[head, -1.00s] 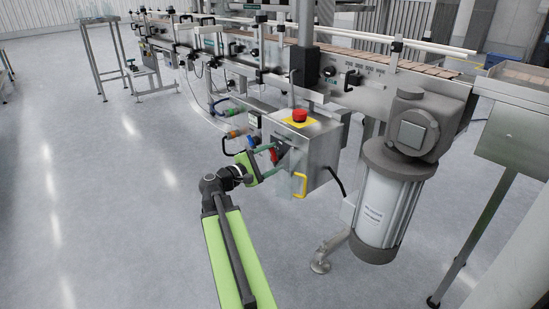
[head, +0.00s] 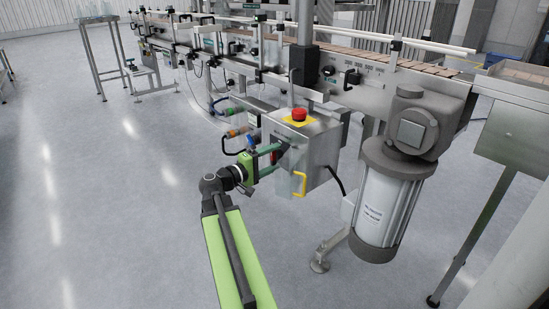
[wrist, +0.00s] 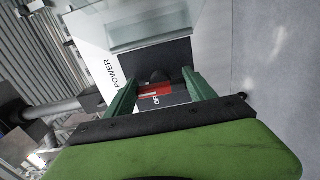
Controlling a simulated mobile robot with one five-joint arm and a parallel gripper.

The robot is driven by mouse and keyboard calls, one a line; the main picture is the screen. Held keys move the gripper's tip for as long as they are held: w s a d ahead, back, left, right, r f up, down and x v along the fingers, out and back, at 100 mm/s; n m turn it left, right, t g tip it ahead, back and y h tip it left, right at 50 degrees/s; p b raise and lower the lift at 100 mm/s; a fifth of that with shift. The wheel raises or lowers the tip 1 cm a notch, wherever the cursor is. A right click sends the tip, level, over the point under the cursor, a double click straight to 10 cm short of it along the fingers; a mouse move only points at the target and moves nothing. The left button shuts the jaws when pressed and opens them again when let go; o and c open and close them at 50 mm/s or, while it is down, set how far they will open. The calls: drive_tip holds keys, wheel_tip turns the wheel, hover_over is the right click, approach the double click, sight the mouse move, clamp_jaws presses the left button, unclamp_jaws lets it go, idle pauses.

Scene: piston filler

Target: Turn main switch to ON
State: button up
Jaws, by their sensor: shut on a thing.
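The main switch is a red handle (wrist: 155,89) on a dark plate (wrist: 178,54) in the wrist view, with "POWER" printed beside it. In the head view, a little of the red switch (head: 274,158) shows on the front of the steel control box (head: 322,150). My gripper (head: 279,153) is at that face, its green fingers on either side of the handle. The fingers (wrist: 160,82) are shut on the handle in the wrist view. A small "on" mark shows near the handle; the exact switch position is hard to read.
A red emergency button (head: 299,114) on a yellow plate sits on top of the box. The conveyor (head: 340,75) runs behind, and a large motor (head: 385,205) stands at the right. Open floor (head: 110,220) lies left.

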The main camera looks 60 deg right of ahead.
idle(0.4)
drive_tip(key=o, duration=1.4)
drive_tip(key=shift+w, duration=0.1)
drive_tip(key=shift+a, duration=0.1)
drive_tip(key=v, duration=1.7)
drive_tip(key=shift+a, duration=0.1)
